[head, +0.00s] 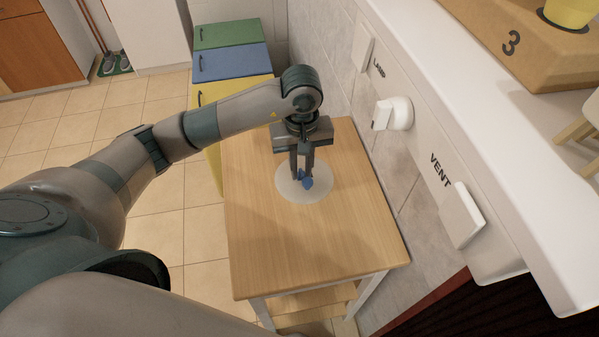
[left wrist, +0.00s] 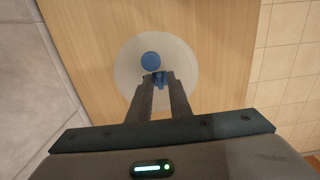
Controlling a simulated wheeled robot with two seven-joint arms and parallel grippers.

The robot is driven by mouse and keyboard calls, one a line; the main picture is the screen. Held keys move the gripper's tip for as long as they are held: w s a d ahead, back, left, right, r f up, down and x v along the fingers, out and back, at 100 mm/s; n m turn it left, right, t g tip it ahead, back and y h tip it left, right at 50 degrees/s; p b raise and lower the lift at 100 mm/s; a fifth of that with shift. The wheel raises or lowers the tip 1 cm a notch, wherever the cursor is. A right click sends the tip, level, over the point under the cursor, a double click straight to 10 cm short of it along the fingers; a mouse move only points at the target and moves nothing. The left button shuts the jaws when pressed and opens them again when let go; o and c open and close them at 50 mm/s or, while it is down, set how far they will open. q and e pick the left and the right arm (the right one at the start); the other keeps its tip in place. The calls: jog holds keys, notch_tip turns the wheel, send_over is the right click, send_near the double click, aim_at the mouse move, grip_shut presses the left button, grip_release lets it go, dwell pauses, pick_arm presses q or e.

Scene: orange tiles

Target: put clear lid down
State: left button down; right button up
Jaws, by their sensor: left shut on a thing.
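The clear lid (head: 291,192) is a round, translucent disc with a blue knob (head: 308,183). It is at the wooden table's far end, flat and level; I cannot tell whether it touches the top. My left gripper (head: 302,178) points straight down over it, with its fingers shut at the blue knob. In the left wrist view the lid (left wrist: 185,62) shows as a pale disc around the knob (left wrist: 151,62), and the fingertips of my left gripper (left wrist: 158,80) meet at the knob's lower side. My right gripper is not in view.
The wooden table (head: 300,245) has a clear front half. A cardboard box (head: 535,50) sits on the shelf.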

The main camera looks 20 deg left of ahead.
aim_at(300, 172)
pick_arm(q)
jog(key=shift+a+f, duration=0.2)
jog(key=shift+f+p, duration=1)
jog(key=shift+f, duration=0.95)
jog(key=shift+f, duration=0.2)
jog(key=c, duration=1.6)
grip_release()
jog(key=shift+c, duration=0.2)
